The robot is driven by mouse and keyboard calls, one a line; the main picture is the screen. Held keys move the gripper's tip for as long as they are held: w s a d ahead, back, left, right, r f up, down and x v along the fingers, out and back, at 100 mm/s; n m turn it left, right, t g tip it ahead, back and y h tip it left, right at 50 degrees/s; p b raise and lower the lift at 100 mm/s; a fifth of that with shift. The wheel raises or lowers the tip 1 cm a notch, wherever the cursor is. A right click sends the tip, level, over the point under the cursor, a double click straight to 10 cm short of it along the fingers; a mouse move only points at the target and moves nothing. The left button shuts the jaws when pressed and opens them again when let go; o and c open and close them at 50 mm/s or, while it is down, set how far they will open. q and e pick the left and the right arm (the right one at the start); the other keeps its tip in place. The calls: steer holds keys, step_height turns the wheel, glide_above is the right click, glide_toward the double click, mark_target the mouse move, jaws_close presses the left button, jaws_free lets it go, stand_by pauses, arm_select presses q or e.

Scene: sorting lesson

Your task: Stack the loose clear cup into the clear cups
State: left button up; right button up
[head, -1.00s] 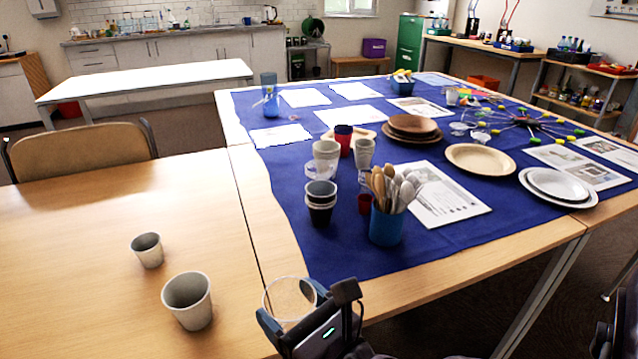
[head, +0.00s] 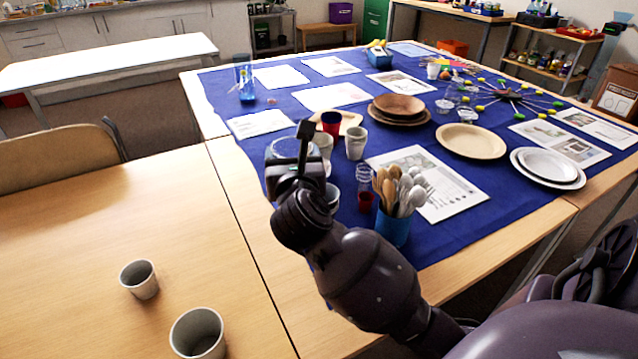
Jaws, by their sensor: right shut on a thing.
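My right gripper (head: 296,170) is shut on the loose clear cup (head: 284,149). It holds the cup above the near left part of the blue cloth, in front of the pale cups. The cup is see-through, and its lower part is hidden by the gripper. The clear cups (head: 364,181) appear as a small see-through stack to the right of the gripper, beside the spoon holder. The held cup is apart from them. My left gripper is not in view.
A blue holder of wooden spoons (head: 393,228) stands close by the clear cups. Pale cups (head: 356,143) and a red cup (head: 331,123) stand behind. Two grey cups (head: 140,279) stand on the bare wooden table (head: 90,220).

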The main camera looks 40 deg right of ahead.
steer(key=w+d+r+m+g+h+p, duration=0.2)
steer(key=w+d+r+m+g+h, duration=0.15)
steer(key=d+r, duration=0.3)
steer(key=w+d+r+m+g+h+p, duration=0.3)
steer(key=d+r+m+g+h, duration=0.15)
steer(key=r, duration=0.25)
arm_select(q)
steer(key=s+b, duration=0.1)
steer(key=b, duration=0.1)
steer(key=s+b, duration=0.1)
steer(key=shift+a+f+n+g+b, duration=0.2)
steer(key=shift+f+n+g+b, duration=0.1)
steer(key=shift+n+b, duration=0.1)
arm_select(e)
step_height(320, 180, down, 19)
steer(key=g, duration=0.2)
steer(key=shift+w+d, duration=0.3)
steer(key=shift+w, duration=0.05)
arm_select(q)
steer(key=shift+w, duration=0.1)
arm_select(e)
steer(key=shift+f, duration=0.15)
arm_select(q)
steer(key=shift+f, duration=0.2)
arm_select(e)
steer(key=shift+f, duration=0.4)
